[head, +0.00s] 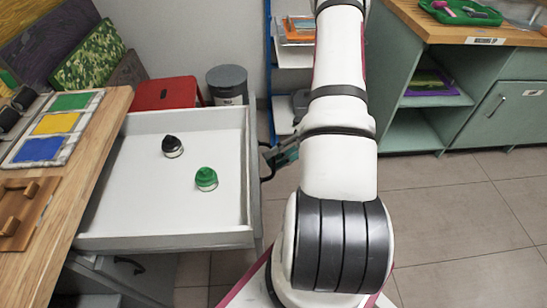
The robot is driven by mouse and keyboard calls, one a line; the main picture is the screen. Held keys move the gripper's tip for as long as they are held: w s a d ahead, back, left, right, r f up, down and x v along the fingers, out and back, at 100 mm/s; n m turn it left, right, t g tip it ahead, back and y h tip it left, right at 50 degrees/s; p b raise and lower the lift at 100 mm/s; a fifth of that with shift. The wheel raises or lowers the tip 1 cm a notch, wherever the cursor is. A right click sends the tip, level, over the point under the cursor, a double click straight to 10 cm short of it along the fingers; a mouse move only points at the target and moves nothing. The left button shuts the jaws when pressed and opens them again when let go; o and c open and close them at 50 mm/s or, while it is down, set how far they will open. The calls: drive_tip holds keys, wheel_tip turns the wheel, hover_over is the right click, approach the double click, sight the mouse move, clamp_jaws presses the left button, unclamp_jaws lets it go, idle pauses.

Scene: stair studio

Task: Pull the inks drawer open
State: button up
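A white drawer (120,206) stands pulled out from under the wooden counter at left, its inside open to view. A black-topped jar (173,147) and a green-topped jar (206,179) stand apart on its floor. Its front panel is on the right side; a dark handle (267,174) shows just outside it. My gripper (277,156) is at that front, beside the handle, mostly hidden behind my arm. I cannot tell whether its fingers are shut on the handle. No label on the drawer is readable.
The wooden counter (62,215) carries green, yellow and blue pads and a wooden block. A red box (165,94) and grey bin (228,84) stand behind the drawer. A green cabinet (505,110) stands at back right. The tiled floor at right is clear.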

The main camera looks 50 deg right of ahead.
drive_tip(key=v, duration=1.1)
drive_tip(key=shift+d+r, duration=0.1)
drive_tip(key=shift+r, duration=0.05)
